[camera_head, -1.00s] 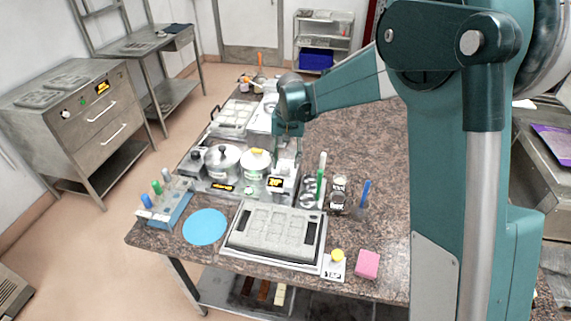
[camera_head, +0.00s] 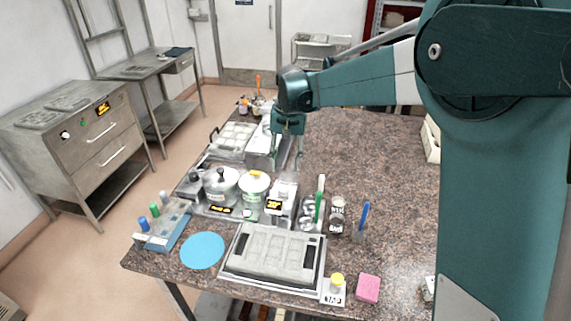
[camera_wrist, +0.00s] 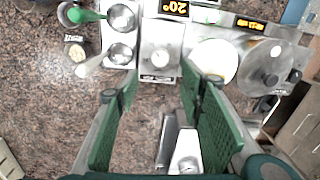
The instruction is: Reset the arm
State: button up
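My gripper (camera_head: 288,148) hangs over the back left part of the granite worktop (camera_head: 350,150), pointing down beside a steel box-shaped unit (camera_head: 262,150). In the wrist view my gripper (camera_wrist: 160,80) has its two green-padded fingers spread wide apart, with nothing between them. Below and ahead of the fingers is a square steel device with a round plate (camera_wrist: 161,48) and an orange display. The fingers appear clear of everything on the worktop.
Two lidded pots, one silver (camera_head: 221,184) and one cream (camera_head: 254,186), stand in front of my gripper. The worktop's right side is mostly clear.

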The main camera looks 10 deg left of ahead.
dwell(0.3)
jog(key=s+d+r+t+b, duration=0.1)
jog(key=s+d+r, duration=0.25)
jog(key=d, duration=0.45)
jog(key=s+d+r+t, duration=0.1)
jog(key=s+d+r, duration=0.2)
jog(key=s+d, duration=0.3)
jog(key=s+d+r+t+b, duration=0.1)
jog(key=s+d+r, duration=0.25)
jog(key=d, duration=0.55)
jog(key=s+d+f+t, duration=0.2)
jog(key=s+d+f, duration=0.1)
jog(key=s+d, duration=0.5)
jog(key=s+d+f+m+t+b, duration=0.1)
jog(key=s+d+f, duration=0.3)
jog(key=s+d, duration=0.4)
jog(key=s+t, duration=0.1)
jog(key=s, duration=0.4)
jog(key=shift+s+d+f+h, duration=0.2)
jog(key=shift+s+d+h, duration=0.1)
jog(key=shift+s, duration=0.1)
